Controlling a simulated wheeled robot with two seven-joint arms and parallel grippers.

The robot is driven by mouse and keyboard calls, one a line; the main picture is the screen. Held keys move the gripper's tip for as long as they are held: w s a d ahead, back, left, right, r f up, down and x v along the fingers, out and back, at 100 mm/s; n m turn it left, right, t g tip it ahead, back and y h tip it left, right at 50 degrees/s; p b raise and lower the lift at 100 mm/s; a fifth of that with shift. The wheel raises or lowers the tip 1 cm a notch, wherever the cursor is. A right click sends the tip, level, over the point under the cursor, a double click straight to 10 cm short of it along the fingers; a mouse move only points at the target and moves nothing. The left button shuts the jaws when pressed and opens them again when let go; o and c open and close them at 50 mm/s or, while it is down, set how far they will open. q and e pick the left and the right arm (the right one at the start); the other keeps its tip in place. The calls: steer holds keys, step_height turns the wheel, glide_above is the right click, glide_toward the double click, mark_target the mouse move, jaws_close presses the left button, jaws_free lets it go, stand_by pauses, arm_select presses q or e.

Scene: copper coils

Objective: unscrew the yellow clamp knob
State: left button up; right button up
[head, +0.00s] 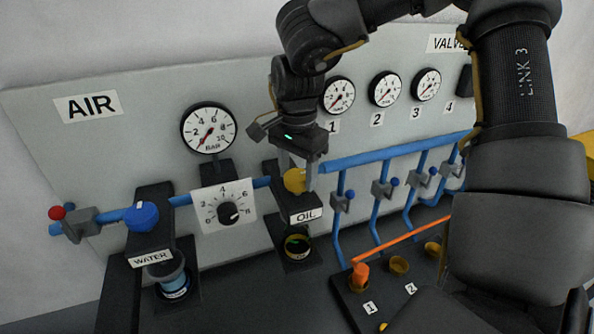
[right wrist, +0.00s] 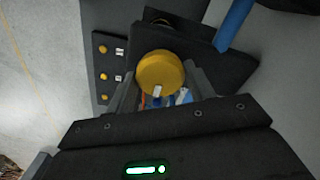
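The yellow clamp knob (head: 294,180) sits on the black OIL bracket (head: 299,205) at the middle of the panel in the head view. It shows as a round yellow disc (right wrist: 160,72) in the right wrist view. My right gripper (head: 300,173) comes down from above, with its fingers at opposite sides of the knob. In the right wrist view the fingertips (right wrist: 162,72) meet the knob's left and right edges with no clear gap, so the gripper looks shut on it. One finger partly hides the knob in the head view. My left gripper is not in view.
A blue knob (head: 141,216) tops the WATER bracket at left. A dial plate (head: 223,208) stands between the brackets. Blue pipes (head: 400,150) with several small valves run at right. A black block (head: 360,300) with an orange plug (head: 361,275) stands in front.

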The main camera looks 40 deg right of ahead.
mark_target(298, 174)
steer(key=o, duration=0.4)
step_height(298, 174, up, 11)
steer(key=shift+f, duration=0.1)
stand_by(0.3)
stand_by(0.5)
